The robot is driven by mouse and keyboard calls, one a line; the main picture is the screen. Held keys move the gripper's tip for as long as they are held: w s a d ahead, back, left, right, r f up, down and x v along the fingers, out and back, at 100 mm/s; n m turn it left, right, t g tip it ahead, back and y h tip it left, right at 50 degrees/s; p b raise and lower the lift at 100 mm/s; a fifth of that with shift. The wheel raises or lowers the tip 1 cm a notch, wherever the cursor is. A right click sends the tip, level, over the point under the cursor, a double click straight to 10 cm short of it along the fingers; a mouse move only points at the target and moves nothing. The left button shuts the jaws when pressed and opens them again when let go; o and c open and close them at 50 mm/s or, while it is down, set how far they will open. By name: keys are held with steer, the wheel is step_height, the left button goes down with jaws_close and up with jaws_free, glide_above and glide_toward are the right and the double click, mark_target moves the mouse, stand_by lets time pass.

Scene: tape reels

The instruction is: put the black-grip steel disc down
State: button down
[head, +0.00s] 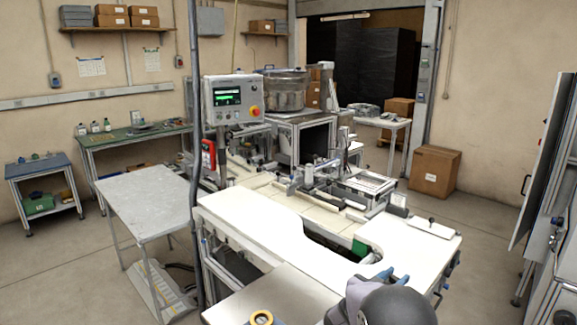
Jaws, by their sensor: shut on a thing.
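I cannot make out my gripper's fingers in this view. The black-grip steel disc cannot be made out either. A yellow-rimmed reel (261,317) lies on the grey front table (285,292), cut off by the bottom edge of the picture.
The white worktop (255,222) is mostly clear, with a gap in its middle. A small plate with a black knob (431,227) is on its right part. A machine with a control panel (232,99) stands behind. A grey side table (150,190) is empty.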

steer(key=s+d+f+p, duration=0.2)
steer(key=s+d, duration=0.3)
steer(key=d, duration=0.3)
steer(key=s+d+f+b, duration=0.1)
steer(key=s+d+f, duration=0.45)
steer(key=f, duration=0.25)
steer(key=s+d+f+b, duration=0.2)
steer(key=s+d+f, duration=0.2)
steer(key=s+f, duration=0.4)
steer(key=a+f+n+t+y+b, duration=0.25)
steer(key=a+f+n+y, duration=0.2)
steer(key=a, duration=0.35)
steer(key=a+f+n+t+y+b, duration=0.25)
steer(key=a+f+y, duration=0.2)
steer(key=a, duration=0.25)
steer(key=s+a+r+n+g+y+b, duration=0.1)
steer(key=a+n+y, duration=0.3)
steer(key=a, duration=0.4)
steer(key=s+a+r+n+g+y+b, duration=0.1)
steer(key=s+a+n+y+b, duration=0.1)
steer(key=s+a+n+y, duration=0.2)
steer(key=shift+a+y+b, duration=0.35)
steer(key=shift+a+y, duration=0.85)
steer(key=shift+a, duration=1.05)
